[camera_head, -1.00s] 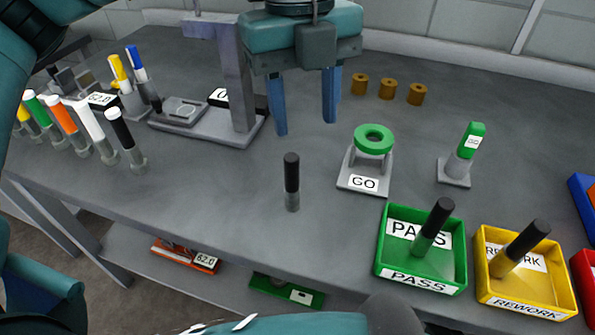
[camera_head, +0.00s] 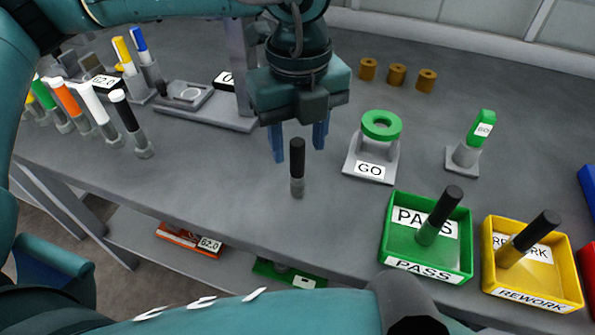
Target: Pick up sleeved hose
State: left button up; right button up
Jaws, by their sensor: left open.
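The sleeved hose (camera_head: 297,168) stands upright on the grey table, with a black upper part and a grey metal lower end. My left gripper (camera_head: 299,146) is open, its two blue fingers pointing down. In the picture the fingers lie either side of the top of the hose and appear slightly behind it. I cannot tell whether they touch it. My right gripper is not in view.
A green PASS tray (camera_head: 384,249) and a yellow REWORK tray (camera_head: 486,278) each hold a black-topped piece. A GO ring gauge (camera_head: 381,125) and a green-topped GO gauge (camera_head: 481,128) stand behind. A press (camera_head: 240,75) and several coloured hoses are at left.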

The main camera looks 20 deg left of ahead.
aim_at(297, 158)
pick_arm(q)
notch_tip(297, 158, down, 4)
jog(key=shift+s+r, duration=0.15)
jog(key=shift+r, duration=0.05)
grip_shut()
dwell(0.4)
jog(key=shift+r, duration=0.1)
